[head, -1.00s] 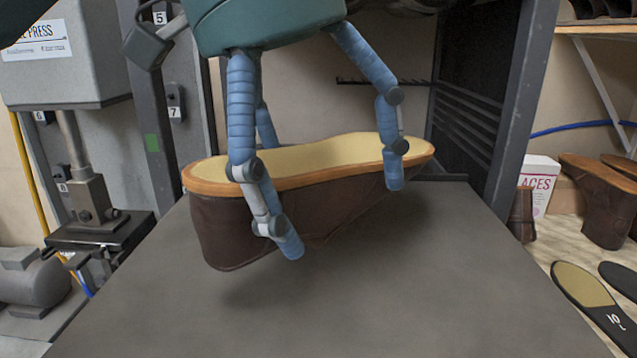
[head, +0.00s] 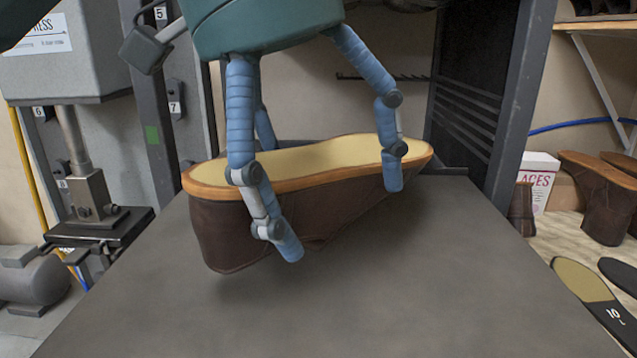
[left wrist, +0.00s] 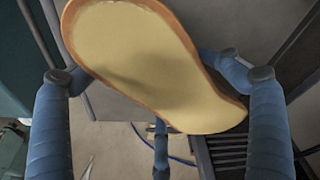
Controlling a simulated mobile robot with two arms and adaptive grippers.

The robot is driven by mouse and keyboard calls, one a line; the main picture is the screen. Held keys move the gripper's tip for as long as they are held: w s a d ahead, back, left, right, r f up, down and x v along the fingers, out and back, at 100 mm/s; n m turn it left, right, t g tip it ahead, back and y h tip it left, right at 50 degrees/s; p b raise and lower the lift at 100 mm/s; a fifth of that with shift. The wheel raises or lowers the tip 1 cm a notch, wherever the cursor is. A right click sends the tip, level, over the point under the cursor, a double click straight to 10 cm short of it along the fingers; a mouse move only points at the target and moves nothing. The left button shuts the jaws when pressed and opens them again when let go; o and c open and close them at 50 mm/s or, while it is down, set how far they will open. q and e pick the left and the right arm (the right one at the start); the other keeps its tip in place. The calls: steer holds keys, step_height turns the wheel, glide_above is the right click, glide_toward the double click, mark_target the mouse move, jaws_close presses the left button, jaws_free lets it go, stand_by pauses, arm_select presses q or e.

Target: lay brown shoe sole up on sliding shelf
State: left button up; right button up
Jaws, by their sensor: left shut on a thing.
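My left gripper (head: 300,205), with blue jointed fingers, is shut around the brown shoe (head: 232,235). The shoe is held with its pale sole (head: 315,158) and orange-tan rim facing up and its dark brown upper hanging below. It is over the grey sliding shelf (head: 420,300), with a soft shadow under it; it looks a little above the surface, though I cannot tell how wide the gap is. In the left wrist view the pale sole (left wrist: 135,60) lies between the blue fingers. My right gripper is out of view.
Dark uprights of the machine stand at the left (head: 165,100) and right (head: 520,100) behind the shelf. A press (head: 75,60) is at the left. At the right are a laces box (head: 540,170), brown shoes (head: 600,200) and insoles (head: 595,290). The shelf's front is clear.

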arm_select(q)
steer(key=shift+f+b, duration=0.3)
steer(key=shift+f, duration=0.25)
steer(key=o, duration=1.2)
steer(key=shift+r, duration=0.1)
steer(key=v, duration=0.8)
steer(key=shift+s, duration=0.1)
